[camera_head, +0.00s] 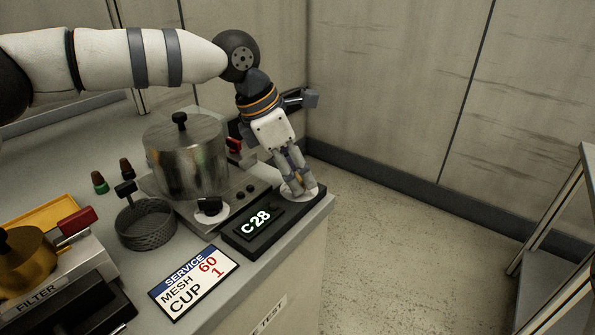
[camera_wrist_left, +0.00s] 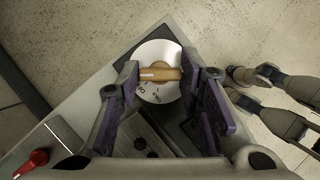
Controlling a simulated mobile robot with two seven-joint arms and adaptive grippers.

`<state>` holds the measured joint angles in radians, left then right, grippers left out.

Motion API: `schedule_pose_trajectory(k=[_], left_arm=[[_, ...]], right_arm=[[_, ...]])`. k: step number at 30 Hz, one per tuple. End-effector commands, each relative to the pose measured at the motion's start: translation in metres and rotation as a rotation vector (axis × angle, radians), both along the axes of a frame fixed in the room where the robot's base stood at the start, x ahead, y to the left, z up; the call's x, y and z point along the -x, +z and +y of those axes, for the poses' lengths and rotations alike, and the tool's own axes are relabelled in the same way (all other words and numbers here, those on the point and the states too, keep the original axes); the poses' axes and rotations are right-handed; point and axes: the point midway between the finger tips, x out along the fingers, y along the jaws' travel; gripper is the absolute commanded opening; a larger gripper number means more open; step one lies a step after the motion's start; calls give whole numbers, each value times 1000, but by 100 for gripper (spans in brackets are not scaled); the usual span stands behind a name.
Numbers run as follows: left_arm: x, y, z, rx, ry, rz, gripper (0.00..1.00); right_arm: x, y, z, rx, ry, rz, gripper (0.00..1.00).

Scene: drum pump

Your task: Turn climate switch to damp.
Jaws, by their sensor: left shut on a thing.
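The climate switch is an orange-brown bar knob (camera_wrist_left: 160,74) on a round white dial (camera_wrist_left: 157,52), seen in the left wrist view. A pale line marks the knob's left end there, and small lettering on the dial is too small to read surely. The dial's white edge (camera_head: 314,190) also shows in the head view, at the end of a black panel. My left gripper (camera_head: 298,187) points down and is shut on the knob, one finger at each end. My right gripper (camera_wrist_left: 238,86) shows in the left wrist view over the floor, fingers apart and empty.
The black panel's display (camera_head: 256,222) reads C28. Nearby stand a metal pot (camera_head: 186,158), a black knob on a white dial (camera_head: 211,207), a mesh cup (camera_head: 146,226) and a service card (camera_head: 194,283). The counter ends just right of the panel; bare floor lies beyond.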

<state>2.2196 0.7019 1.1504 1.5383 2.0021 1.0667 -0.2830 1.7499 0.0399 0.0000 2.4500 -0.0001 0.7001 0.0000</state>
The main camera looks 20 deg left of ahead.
Motion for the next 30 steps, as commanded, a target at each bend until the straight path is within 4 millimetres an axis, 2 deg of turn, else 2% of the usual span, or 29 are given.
schedule_pose_trajectory(k=[10, 26, 27, 29, 30], left_arm=[[0, -3, 0, -1, -131, 3, 5], [0, -2, 1, -4, -154, 3, 5], [0, -2, 1, -4, -154, 3, 40], [0, -2, 0, -3, -154, 2, 53], [0, -2, 0, -3, -153, 2, 53]], right_arm=[[6, -6, 0, 0, 0, 23, 0], [7, -7, 0, 0, 0, 24, 0], [7, -7, 0, 0, 0, 24, 0], [7, -7, 0, 0, 0, 24, 0], [7, -7, 0, 0, 0, 24, 0]])
